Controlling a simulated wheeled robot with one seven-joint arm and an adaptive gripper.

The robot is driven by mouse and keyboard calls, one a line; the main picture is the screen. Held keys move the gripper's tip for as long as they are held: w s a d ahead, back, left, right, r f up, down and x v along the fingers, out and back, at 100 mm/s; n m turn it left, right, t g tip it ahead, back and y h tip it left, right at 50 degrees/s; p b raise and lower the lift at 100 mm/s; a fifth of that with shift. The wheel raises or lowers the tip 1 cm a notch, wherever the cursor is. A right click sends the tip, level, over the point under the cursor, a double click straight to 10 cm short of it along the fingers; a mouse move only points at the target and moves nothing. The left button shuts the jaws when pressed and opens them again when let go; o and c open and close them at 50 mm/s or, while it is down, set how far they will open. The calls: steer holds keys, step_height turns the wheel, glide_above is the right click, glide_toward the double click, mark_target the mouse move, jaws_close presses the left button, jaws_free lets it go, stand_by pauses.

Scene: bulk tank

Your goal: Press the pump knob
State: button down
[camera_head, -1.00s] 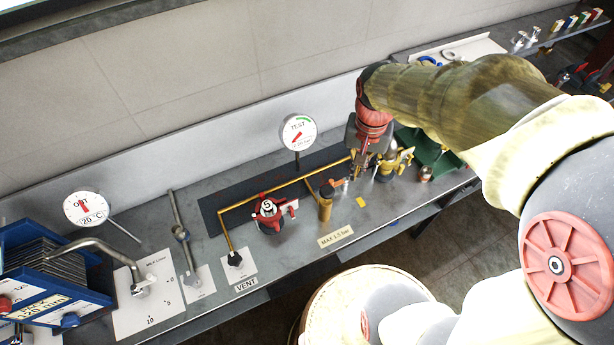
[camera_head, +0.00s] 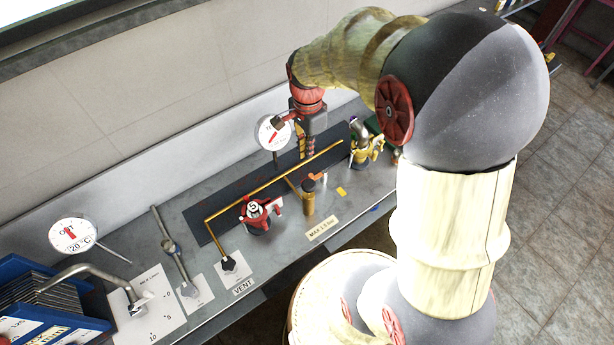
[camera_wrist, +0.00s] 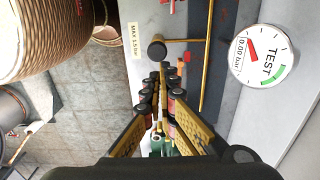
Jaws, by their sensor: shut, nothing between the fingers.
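A brass cylinder with a dark round top (camera_head: 308,186) stands upright on the bench beside the brass pipe; in the wrist view its black round top (camera_wrist: 157,50) lies just beyond my fingertips. I take this top for the pump knob, though no label confirms it. My gripper (camera_head: 306,153) points down over the dark strip, behind the cylinder and right of the TEST gauge (camera_head: 270,131). It is shut and empty, with its fingers (camera_wrist: 160,82) close together in the wrist view. It appears apart from the knob; its height above the bench is hard to tell.
A red device marked 5 (camera_head: 256,212) and the vent valve (camera_head: 229,262) stand left of the cylinder. A brass pipe (camera_head: 265,186) crosses the dark strip. Yellow fittings (camera_head: 366,150) stand to the right. The MAX 1.5 bar label (camera_head: 323,228) lies on clear bench in front.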

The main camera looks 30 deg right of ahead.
mark_target(307, 183)
steer(key=shift+f, duration=0.1)
step_height(307, 183, down, 14)
steer(key=shift+r+p, duration=0.1)
steer(key=shift+p, duration=0.25)
stand_by(0.4)
steer(key=shift+f+b, duration=1.15)
steer(key=shift+f, duration=0.65)
steer(key=shift+s+r, duration=0.1)
